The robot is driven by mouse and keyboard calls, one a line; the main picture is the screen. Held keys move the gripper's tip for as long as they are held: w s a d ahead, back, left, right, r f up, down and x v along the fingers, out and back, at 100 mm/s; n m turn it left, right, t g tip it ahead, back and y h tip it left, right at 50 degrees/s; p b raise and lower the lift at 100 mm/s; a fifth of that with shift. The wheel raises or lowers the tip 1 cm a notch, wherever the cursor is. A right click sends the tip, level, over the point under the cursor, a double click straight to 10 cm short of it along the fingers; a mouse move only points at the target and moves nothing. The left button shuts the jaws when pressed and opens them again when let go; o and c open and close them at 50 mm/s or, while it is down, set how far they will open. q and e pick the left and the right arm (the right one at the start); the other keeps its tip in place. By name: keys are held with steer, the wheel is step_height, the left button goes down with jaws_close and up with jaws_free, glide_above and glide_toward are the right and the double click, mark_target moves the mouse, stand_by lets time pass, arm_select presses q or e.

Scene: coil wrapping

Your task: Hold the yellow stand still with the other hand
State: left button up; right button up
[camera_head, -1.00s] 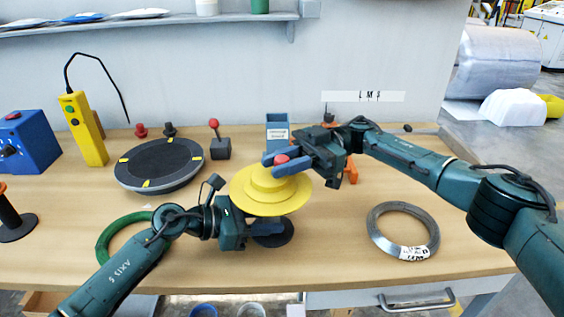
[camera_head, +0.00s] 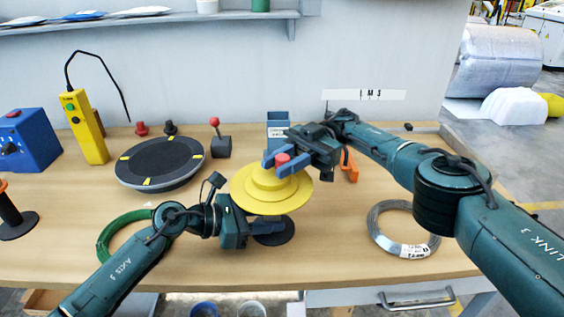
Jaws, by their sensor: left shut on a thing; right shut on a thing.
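The yellow stand (camera_head: 268,201) is a stepped round piece with wide discs, above a dark round base (camera_head: 275,232) on the table. A red knob (camera_head: 283,159) shows at its top. My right gripper (camera_head: 283,162) comes in from the upper right and is shut on the red knob, with its blue fingers on either side. My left gripper (camera_head: 250,228) is at the lower left of the stand, shut on it below the wide disc. The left fingertips are mostly hidden under the disc.
A green coil (camera_head: 104,243) lies partly behind my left arm. A grey coil (camera_head: 377,228) with a white label lies at the right, near my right arm. A black turntable (camera_head: 160,163), a red-knobbed lever (camera_head: 220,143) and a blue holder (camera_head: 278,123) stand behind.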

mark_target(283, 157)
steer(key=o, duration=0.9)
steer(key=shift+d+r, duration=0.1)
steer(key=shift+o, duration=0.2)
step_height(283, 157, up, 10)
